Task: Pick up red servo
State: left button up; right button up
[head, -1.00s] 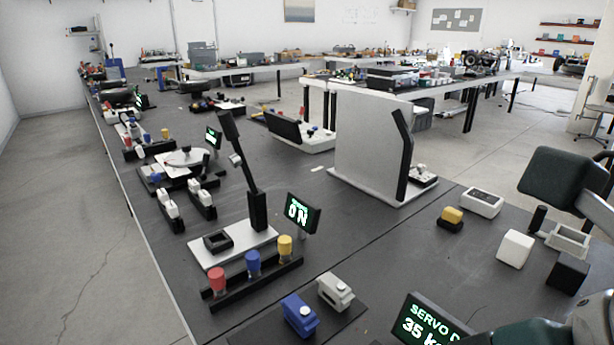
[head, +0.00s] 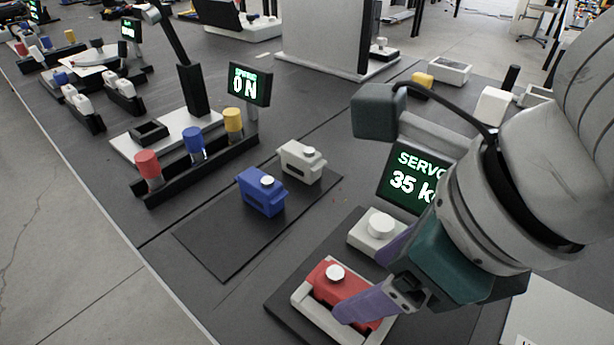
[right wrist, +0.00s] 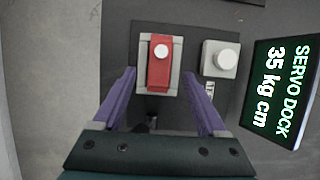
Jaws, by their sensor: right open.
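The red servo (head: 346,286) has a white round horn on top and sits in a light grey cradle (head: 319,316) on a dark pad, low in the head view. In the right wrist view the red servo (right wrist: 160,66) lies ahead of the fingers, near the middle. My right gripper (head: 374,275) has purple fingers and is open. In the right wrist view its fingers (right wrist: 160,98) are spread wider than the cradle, with nothing between the tips but the cradle's near end close by. In the head view one finger overlaps part of the servo. My left gripper is not in view.
A grey block with a white knob (head: 378,230) stands beside the cradle, close to a finger. A display reading 35 kg (head: 406,180) stands behind it. A blue servo (head: 262,193) and a white servo (head: 301,161) sit on a mat to the left, with bare mat in front.

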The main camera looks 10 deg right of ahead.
aim_at(351, 287)
jog(key=x, duration=0.3)
jog(key=shift+w+a+f+b, duration=0.2)
jog(key=shift+a+f+b, duration=0.1)
jog(key=shift+b, duration=0.1)
jog(key=shift+d, duration=0.1)
grip_shut()
